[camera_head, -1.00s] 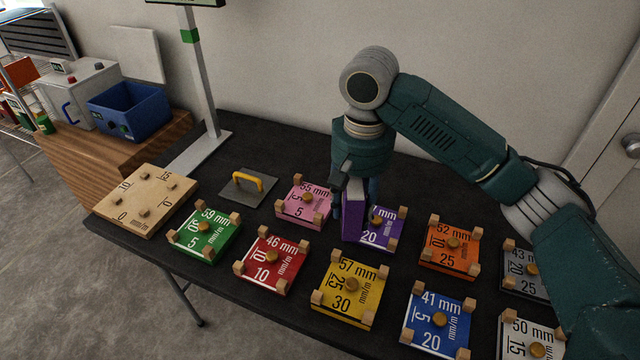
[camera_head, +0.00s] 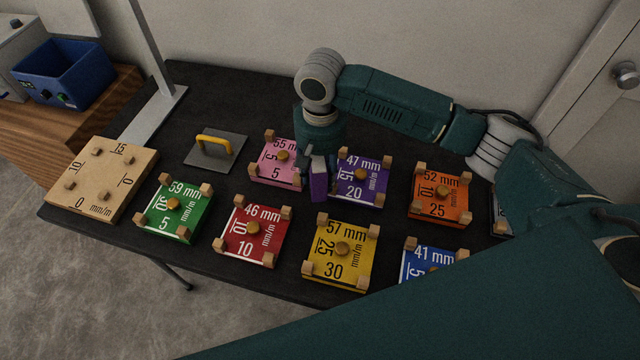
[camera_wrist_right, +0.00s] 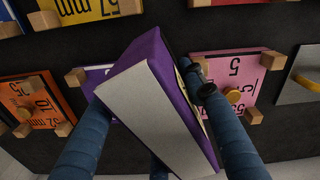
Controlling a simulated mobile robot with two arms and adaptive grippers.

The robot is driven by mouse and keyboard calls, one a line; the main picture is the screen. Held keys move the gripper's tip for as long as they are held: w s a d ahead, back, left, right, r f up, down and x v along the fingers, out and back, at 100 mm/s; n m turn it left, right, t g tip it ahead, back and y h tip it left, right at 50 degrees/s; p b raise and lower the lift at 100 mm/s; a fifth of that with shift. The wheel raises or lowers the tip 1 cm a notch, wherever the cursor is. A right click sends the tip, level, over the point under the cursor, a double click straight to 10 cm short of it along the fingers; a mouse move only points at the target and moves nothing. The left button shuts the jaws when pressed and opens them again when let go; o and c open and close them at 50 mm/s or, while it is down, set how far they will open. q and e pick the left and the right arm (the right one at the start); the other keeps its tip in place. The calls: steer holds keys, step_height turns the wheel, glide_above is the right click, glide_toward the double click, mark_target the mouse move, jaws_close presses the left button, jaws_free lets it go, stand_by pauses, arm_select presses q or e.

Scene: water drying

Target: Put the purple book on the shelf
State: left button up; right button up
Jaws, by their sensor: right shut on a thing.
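The purple book (camera_head: 318,182) is held upright in my right gripper (camera_head: 317,166), in front of the gap between the pink and purple tiles. In the right wrist view, the book (camera_wrist_right: 190,95) shows its purple cover edge and a broad pale grey face, tilted across the picture. The blue fingers of my right gripper (camera_wrist_right: 160,110) are on either side of it. The head view does not show clearly whether the book touches the table. My left gripper is not in view. No shelf can be made out in the current frames.
A black table (camera_head: 215,105) carries several coloured number tiles with wooden corner blocks, including a pink (camera_head: 276,160), a purple (camera_head: 362,181) and a yellow one (camera_head: 340,252). A grey plate with a yellow handle (camera_head: 216,146) and a wooden board (camera_head: 100,180) lie left.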

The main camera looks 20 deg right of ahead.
steer(key=shift+f, duration=0.75)
step_height(320, 180, down, 4)
steer(key=shift+r, duration=0.25)
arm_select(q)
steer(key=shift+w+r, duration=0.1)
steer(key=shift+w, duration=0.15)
arm_select(e)
steer(key=shift+f, duration=0.35)
steer(key=o, duration=1.1)
steer(key=shift+f, duration=0.1)
steer(key=shift+o, duration=1.3)
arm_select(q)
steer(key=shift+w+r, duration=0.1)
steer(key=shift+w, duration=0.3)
